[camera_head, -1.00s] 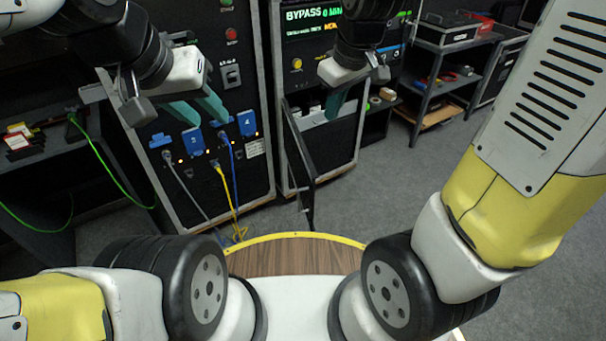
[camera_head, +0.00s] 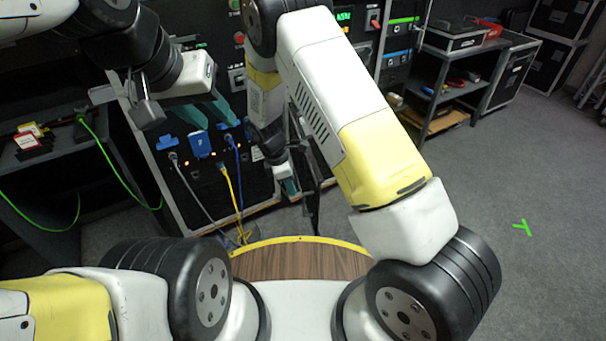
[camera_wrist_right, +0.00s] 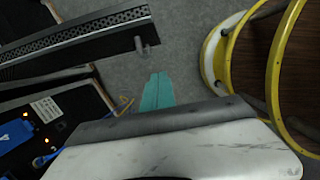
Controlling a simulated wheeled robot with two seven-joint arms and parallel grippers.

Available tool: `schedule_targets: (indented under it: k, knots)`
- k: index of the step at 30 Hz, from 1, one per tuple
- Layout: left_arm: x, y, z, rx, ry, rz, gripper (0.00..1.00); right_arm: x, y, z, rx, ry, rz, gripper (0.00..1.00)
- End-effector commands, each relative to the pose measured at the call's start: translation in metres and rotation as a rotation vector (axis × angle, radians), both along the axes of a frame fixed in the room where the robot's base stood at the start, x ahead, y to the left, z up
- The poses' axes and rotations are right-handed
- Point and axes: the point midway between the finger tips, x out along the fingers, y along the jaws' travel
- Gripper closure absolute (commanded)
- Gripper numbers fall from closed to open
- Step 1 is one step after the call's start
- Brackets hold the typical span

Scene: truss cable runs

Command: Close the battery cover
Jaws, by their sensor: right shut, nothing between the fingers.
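The battery cover appears to be the dark panel swung out from the right-hand cabinet. In the head view its lower edge (camera_head: 315,205) shows beside my right arm, which hides much of it. In the right wrist view, a dark panel with a perforated strip (camera_wrist_right: 85,42) lies at upper left, its end near the fingertips but apart from them. My right gripper (camera_head: 293,188) is low in front of the cabinets; its teal fingers (camera_wrist_right: 157,78) are shut and empty, over floor. My left gripper (camera_head: 212,110) is open and empty before the left cabinet panel.
The left cabinet has blue connectors (camera_head: 200,144) with grey, blue and yellow cables (camera_head: 234,195) hanging to the floor. A green cable (camera_head: 120,175) hangs at left. My wood-topped base with yellow rim is close by.

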Motion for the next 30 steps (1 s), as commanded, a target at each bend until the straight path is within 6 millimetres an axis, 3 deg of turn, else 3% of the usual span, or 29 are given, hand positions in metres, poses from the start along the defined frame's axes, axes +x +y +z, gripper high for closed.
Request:
schedule_targets:
  k: [15, 21, 30]
  knots:
    - [0.000, 0.000, 0.000, 0.000, 0.000, 0.000, 0.64, 0.004, -0.025, -0.096, -0.002, 0.002, -0.006, 1.00]
    - [0.000, 0.000, 0.000, 0.000, 0.000, 0.000, 0.64, 0.011, -0.053, -0.092, 0.001, 0.000, -0.008, 1.00]
    - [0.000, 0.000, 0.000, 0.000, 0.000, 0.000, 0.64, 0.013, -0.062, -0.091, 0.002, -0.001, -0.005, 1.00]
